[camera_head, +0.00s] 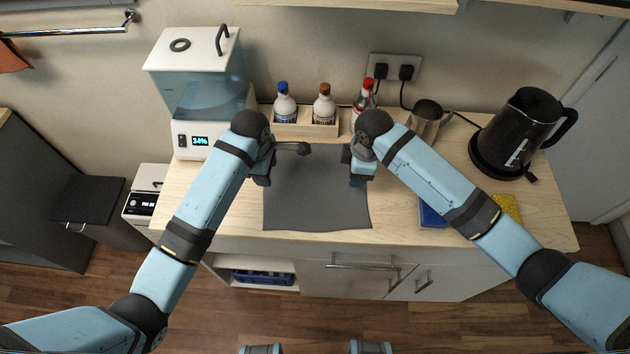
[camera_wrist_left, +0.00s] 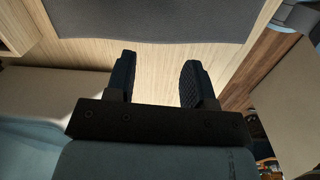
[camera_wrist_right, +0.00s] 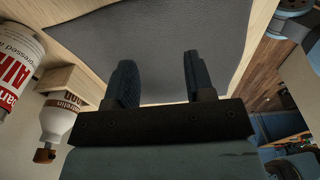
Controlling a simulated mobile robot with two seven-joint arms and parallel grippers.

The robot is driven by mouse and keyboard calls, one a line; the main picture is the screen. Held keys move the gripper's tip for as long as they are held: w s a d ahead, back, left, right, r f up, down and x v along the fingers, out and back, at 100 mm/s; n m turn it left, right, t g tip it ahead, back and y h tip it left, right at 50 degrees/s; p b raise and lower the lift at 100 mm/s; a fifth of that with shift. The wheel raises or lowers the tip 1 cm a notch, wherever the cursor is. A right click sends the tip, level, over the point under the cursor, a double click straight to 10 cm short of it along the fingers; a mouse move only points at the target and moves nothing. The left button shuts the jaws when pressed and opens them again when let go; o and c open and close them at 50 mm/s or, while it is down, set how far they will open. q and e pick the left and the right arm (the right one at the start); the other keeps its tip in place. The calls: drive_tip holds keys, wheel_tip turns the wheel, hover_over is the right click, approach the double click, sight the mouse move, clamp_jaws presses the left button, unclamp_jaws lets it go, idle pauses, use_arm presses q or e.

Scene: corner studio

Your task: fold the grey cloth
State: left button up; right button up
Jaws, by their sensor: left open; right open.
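The grey cloth (camera_head: 317,200) lies flat and spread out on the wooden counter, its front edge close to the counter's front edge. My left gripper (camera_head: 263,182) is over the cloth's left edge, open and empty. In the left wrist view its fingers (camera_wrist_left: 158,65) stand apart over bare wood, with the cloth (camera_wrist_left: 150,20) beyond their tips. My right gripper (camera_head: 359,183) is over the cloth's right side, open and empty. In the right wrist view its fingers (camera_wrist_right: 160,68) stand apart with the cloth (camera_wrist_right: 160,30) behind them. My arms hide the cloth's far corners.
A wooden rack (camera_head: 290,126) with several bottles stands behind the cloth. A water dispenser (camera_head: 205,90) is at the left, a metal pitcher (camera_head: 425,118) and black kettle (camera_head: 518,125) at the right. A blue item (camera_head: 431,215) and yellow sponge (camera_head: 508,207) lie right of the cloth.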

sight(273, 183)
use_arm(q)
drive_tip(key=shift+w+d+f+n, duration=0.1)
drive_tip(key=shift+w+f+n, duration=0.25)
drive_tip(key=shift+f, duration=0.7)
drive_tip(key=shift+w+d+f+n, duration=0.1)
drive_tip(key=shift+w+f+n, duration=0.25)
drive_tip(key=shift+f, duration=0.75)
drive_tip(key=shift+w+d+f+n, duration=0.1)
drive_tip(key=shift+w+f+n, duration=0.25)
drive_tip(key=shift+f, duration=0.7)
use_arm(e)
drive_tip(key=shift+n+h, duration=0.5)
drive_tip(key=shift+w+d+f, duration=0.25)
drive_tip(key=shift+w+f, duration=0.15)
drive_tip(key=shift+f, duration=0.75)
drive_tip(key=shift+w+d+f, duration=0.2)
drive_tip(key=shift+w+f, duration=0.15)
drive_tip(key=shift+f, duration=0.75)
drive_tip(key=shift+w+d+f, duration=0.25)
drive_tip(key=shift+w+f, duration=0.15)
drive_tip(key=shift+f, duration=0.75)
use_arm(q)
drive_tip(key=shift+f, duration=0.1)
